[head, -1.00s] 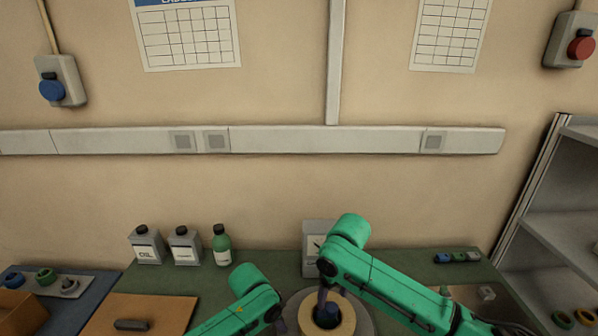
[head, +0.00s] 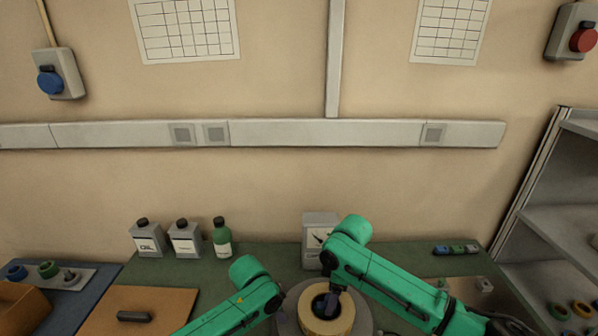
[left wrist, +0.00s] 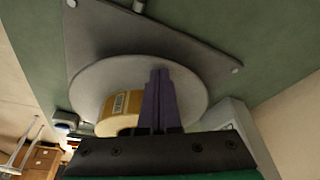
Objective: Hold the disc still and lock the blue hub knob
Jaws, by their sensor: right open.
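The grey disc (head: 365,318) lies on the bench at the bottom of the head view, with a tan tape roll (head: 343,322) on it. Both also show in the left wrist view, the disc (left wrist: 192,92) and the roll (left wrist: 122,104). The dark blue hub knob (head: 319,305) is partly hidden in the roll's hole. My right gripper (head: 332,303) is open over the hub. My left gripper (left wrist: 160,75) has its purple fingers together over the disc, beside the roll; I see nothing between them and cannot tell whether they touch the disc.
Two grey cans (head: 146,240) and a green bottle (head: 222,240) stand at the bench's back left. A grey gauge box (head: 319,226) stands behind the disc. A brown board (head: 150,303) lies at left. Shelves (head: 560,200) stand at right.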

